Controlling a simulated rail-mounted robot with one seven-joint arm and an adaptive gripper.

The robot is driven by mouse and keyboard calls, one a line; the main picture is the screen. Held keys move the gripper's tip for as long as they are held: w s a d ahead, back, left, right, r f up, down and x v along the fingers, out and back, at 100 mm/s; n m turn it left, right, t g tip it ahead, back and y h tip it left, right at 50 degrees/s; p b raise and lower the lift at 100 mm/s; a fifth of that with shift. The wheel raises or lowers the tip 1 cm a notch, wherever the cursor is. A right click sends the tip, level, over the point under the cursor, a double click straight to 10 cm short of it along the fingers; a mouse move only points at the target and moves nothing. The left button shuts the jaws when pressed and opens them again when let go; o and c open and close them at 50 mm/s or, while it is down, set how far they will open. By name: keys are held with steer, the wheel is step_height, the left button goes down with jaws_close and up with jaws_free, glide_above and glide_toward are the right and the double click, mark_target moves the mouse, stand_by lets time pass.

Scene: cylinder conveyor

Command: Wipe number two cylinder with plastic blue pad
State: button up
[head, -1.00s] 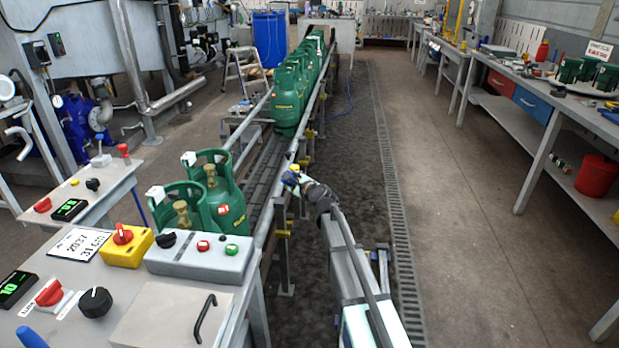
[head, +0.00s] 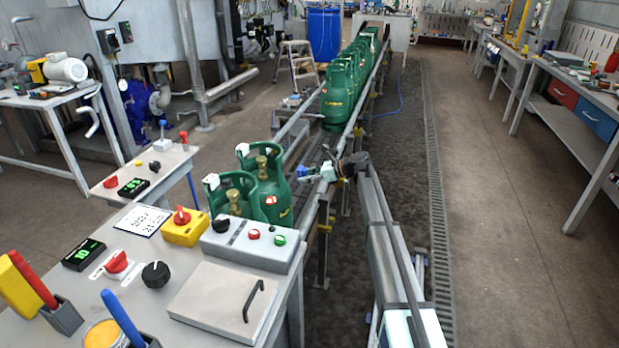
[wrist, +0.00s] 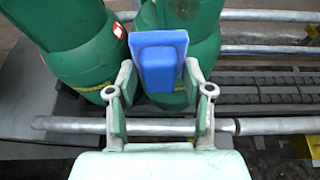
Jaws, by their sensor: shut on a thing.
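Two green gas cylinders stand close together at the near end of the conveyor: a front one (head: 229,197) and one just behind it (head: 277,197). No number on them is readable. In the wrist view one cylinder (wrist: 82,60) fills the upper left and the other (wrist: 204,52) is at upper centre, partly hidden by the blue plastic pad (wrist: 158,58). My gripper (head: 318,172) is over the conveyor's right rail, right of these cylinders. Its two fingers (wrist: 160,85) are shut on the pad, which faces the upper-centre cylinder. Contact cannot be told.
The conveyor's metal rail (wrist: 75,125) runs crosswise below the pad. More green cylinders (head: 338,95) queue farther up the line. A control desk (head: 185,262) with knobs and a button box (head: 250,240) stands at the near left. The floor (head: 500,220) at right is clear.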

mark_target(282, 171)
steer(key=a+b, duration=0.1)
steer(key=a, duration=0.1)
steer(key=w+a, duration=0.1)
steer(key=a, duration=0.2)
steer(key=shift+w+a+b, duration=0.1)
steer(key=shift+a+b, duration=0.15)
steer(key=shift+b, duration=0.15)
steer(key=shift+w+a+p, duration=0.2)
steer(key=shift+a+p, duration=0.3)
steer(key=shift+a, duration=0.45)
stand_by(0.6)
steer(key=shift+w, duration=0.1)
steer(key=shift+w+d+p, duration=0.2)
steer(key=shift+w+p, duration=0.3)
steer(key=shift+w, duration=0.25)
steer(key=shift+w+d+p, duration=0.2)
steer(key=shift+w+p, duration=0.3)
steer(key=shift+w, duration=0.2)
steer(key=w+p, duration=0.2)
steer(key=w, duration=0.1)
steer(key=shift+d+r, duration=0.1)
steer(key=shift+d, duration=0.1)
steer(key=shift+p, duration=0.35)
